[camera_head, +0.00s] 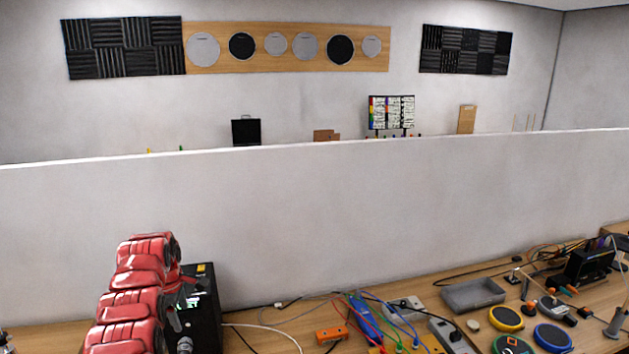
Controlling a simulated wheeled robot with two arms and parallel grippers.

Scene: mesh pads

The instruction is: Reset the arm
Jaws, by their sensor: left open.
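My red left arm (137,290) rises from the bottom left of the head view. My right arm and right gripper are not in this view.
A white partition (330,220) stands behind the bench (270,335). To the right lie cables, an orange block (331,334), a blue device (365,318), a grey tray (472,295), and yellow (506,318) and blue (552,337) round pads.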

